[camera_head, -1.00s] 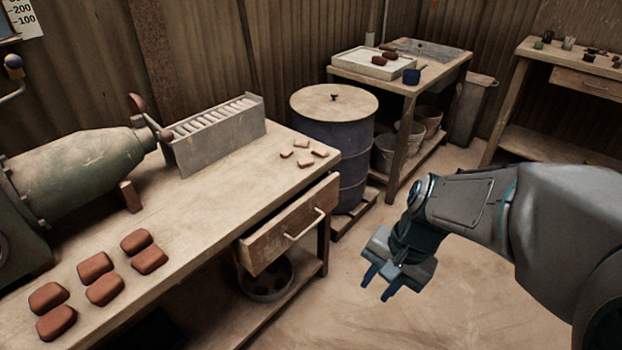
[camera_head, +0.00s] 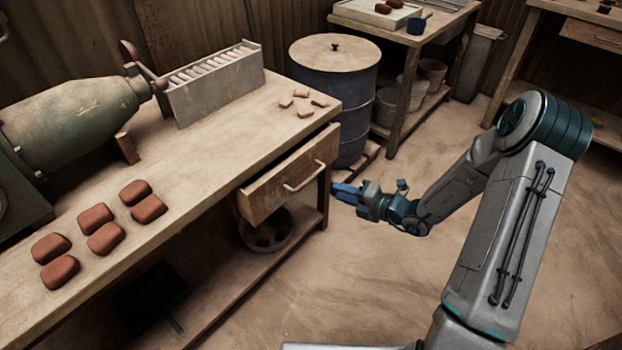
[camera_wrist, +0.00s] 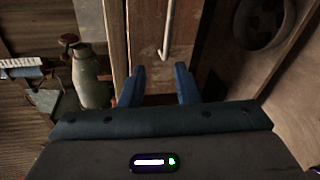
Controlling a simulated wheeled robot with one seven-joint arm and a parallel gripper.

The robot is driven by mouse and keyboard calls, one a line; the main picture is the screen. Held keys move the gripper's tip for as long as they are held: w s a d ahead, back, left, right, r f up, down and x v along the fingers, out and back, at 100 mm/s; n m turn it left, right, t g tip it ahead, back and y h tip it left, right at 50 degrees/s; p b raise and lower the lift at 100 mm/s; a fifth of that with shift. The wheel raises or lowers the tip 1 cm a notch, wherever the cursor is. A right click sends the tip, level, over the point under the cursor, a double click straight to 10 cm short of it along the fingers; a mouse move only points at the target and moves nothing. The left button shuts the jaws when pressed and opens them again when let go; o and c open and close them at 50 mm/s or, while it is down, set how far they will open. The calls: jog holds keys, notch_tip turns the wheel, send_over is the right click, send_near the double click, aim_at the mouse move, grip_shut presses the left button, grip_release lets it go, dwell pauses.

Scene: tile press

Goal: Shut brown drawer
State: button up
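The brown drawer (camera_head: 280,182) is under the right end of the workbench and stands partly pulled out, with a dark gap above its front. Its pale bar handle (camera_head: 304,176) is on the front face. My gripper (camera_head: 341,191) is to the right of the drawer front and a little lower than the handle, fingers pointing at the bench. In the wrist view the two blue fingers (camera_wrist: 159,76) are spread apart with nothing between them. The drawer front (camera_wrist: 146,35) and the handle (camera_wrist: 169,30) lie ahead of them. I see no contact.
The workbench (camera_head: 205,150) carries red-brown tiles (camera_head: 95,217), a grey rack (camera_head: 212,92) and a green machine (camera_head: 70,120). A blue barrel (camera_head: 350,100) stands behind the bench's right end. A round pan (camera_head: 265,232) sits on the lower shelf. The floor in front is clear.

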aim_at(310, 177)
jog(key=w+a+f+m, duration=0.1)
jog(key=w+a, duration=0.2)
jog(key=w+a+f+m+b, duration=0.1)
jog(key=w+a+f, duration=0.1)
jog(key=w+a, duration=0.1)
jog(key=w+a+f+t+b, duration=0.1)
jog(key=w+a, duration=0.2)
jog(key=shift+w+a+f+m+h, duration=0.25)
jog(key=shift+w+a+m+h, duration=0.05)
jog(key=shift+m+h, duration=0.1)
grip_shut()
